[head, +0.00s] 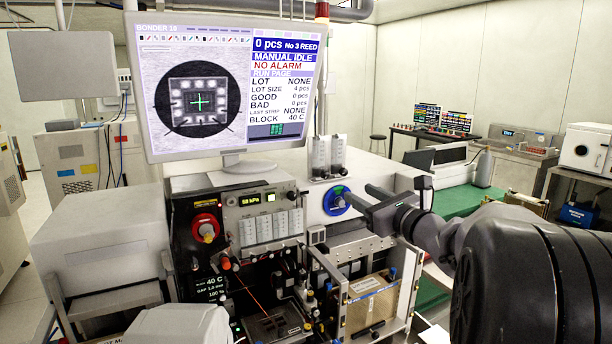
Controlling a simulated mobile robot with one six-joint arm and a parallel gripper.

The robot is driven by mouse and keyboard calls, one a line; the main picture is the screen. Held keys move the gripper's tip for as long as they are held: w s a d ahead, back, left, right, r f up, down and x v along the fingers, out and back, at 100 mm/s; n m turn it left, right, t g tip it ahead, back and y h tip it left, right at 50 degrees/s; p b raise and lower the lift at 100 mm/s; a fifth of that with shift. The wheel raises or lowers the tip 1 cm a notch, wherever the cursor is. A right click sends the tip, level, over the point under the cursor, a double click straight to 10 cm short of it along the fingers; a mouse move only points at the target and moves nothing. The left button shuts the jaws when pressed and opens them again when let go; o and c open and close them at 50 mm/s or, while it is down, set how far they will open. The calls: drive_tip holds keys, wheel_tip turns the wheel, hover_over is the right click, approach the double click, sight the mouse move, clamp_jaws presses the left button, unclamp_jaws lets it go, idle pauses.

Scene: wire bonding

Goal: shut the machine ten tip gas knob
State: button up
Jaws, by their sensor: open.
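Machine ten shows BONDER 10 on its monitor (235,85). A round blue knob (335,201) with some green at its upper rim sits on the pale front face, right of the pressure display (256,197). I take it for the tip gas knob, but I cannot read a label or tell its setting. My gripper (359,195) is just right of the knob, with its fingers pointing left towards it. It is open, and nothing shows between the fingers. I cannot tell whether a fingertip touches the knob.
A red rotary switch (206,228) is on the black panel at left. Below the knob are small fittings, a work stage (275,326) and a tan magazine box (372,303). A green-topped bench (460,200) is behind at right.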

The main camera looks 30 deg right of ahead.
sight(327, 175)
drive_tip(key=w, duration=1)
drive_tip(key=w+d, duration=0.1)
drive_tip(key=w, duration=0.4)
drive_tip(key=shift+w, duration=0.4)
clamp_jaws()
